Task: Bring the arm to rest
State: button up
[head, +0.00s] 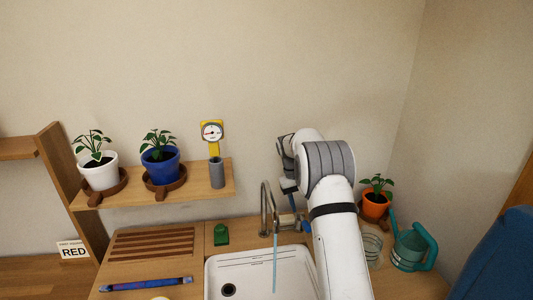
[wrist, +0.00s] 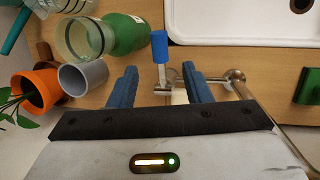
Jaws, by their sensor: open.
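My arm (head: 328,180) reaches over the right side of the sink in the head view, bent at the elbow, with its wrist close to the tap. My gripper (wrist: 159,70) is open and empty in the wrist view, its two blue fingers apart. The tap lever with a blue end (wrist: 159,47) shows in the gap between the fingers; I cannot tell how far below them it is. The tap (head: 266,205) stands behind the sink (head: 250,262), and a thin blue stream (head: 275,262) runs down from its spout.
A grey cup (wrist: 82,76), a glass jar (wrist: 85,38), a green bottle (wrist: 125,33) and an orange plant pot (wrist: 40,90) stand close beside the gripper. A watering can (head: 412,248) is at right. A shelf (head: 205,190) with potted plants is at left. Air above is clear.

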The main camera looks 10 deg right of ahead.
jog(key=s+a+r+t+y, duration=0.1)
jog(key=s+a+r+t, duration=0.25)
jog(key=s+r, duration=1.3)
jog(key=s+a+t, duration=0.1)
jog(key=s+a, duration=0.1)
jog(key=s, duration=0.9)
jog(key=s+a+t+y, duration=0.1)
jog(key=s, duration=1)
jog(key=shift+s+a+f+m, duration=0.15)
jog(key=shift+a+f+m, duration=0.2)
jog(key=shift+a+m, duration=0.05)
jog(key=shift+c, duration=0.8)
